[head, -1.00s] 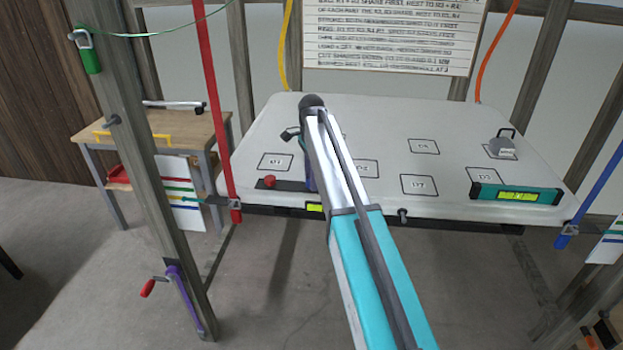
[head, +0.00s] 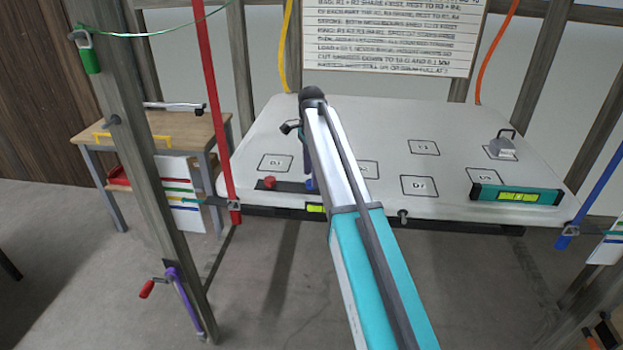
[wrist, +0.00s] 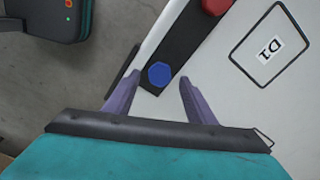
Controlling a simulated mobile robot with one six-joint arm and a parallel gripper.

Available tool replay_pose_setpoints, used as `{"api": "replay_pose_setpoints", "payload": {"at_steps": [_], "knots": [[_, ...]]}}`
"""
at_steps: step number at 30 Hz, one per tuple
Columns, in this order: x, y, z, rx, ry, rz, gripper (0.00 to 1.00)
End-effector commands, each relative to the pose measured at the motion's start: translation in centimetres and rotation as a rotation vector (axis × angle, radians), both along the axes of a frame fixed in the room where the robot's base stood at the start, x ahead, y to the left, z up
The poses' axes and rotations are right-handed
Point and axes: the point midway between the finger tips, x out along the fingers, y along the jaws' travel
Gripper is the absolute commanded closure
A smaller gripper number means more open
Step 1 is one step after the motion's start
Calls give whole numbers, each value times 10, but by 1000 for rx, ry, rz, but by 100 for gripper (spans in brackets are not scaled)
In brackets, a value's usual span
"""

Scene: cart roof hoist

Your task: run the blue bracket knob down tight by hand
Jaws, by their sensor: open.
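The blue bracket knob (wrist: 160,74) is a hexagonal knob on a dark bracket strip (wrist: 179,45) on the white roof panel. In the wrist view it lies just beyond and between the two purple fingers of my gripper (wrist: 153,92), which are apart and empty. I cannot tell the height gap between fingertips and knob. In the head view, a bit of the blue knob (head: 310,185) shows beside my arm, which hides most of the gripper. A red knob (head: 269,183) sits at the strip's other end, also in the wrist view (wrist: 216,5).
The white panel (head: 390,130) carries marked squares, a teal spirit level (head: 517,194) and a grey weight with a handle (head: 502,148). A red strap (head: 216,110) hangs at its left corner, near a wooden post (head: 140,150). A workbench (head: 170,125) stands behind the post.

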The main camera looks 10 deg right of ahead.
Motion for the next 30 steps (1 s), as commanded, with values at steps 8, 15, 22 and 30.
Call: {"api": "replay_pose_setpoints", "payload": {"at_steps": [8,15,22,30], "knots": [[2,0,36,-1,-3,0,50],[2,0,68,-1,-3,0,50],[2,-1,98,0,-4,-1,50],[1,-1,114,-1,-3,-1,50]]}}
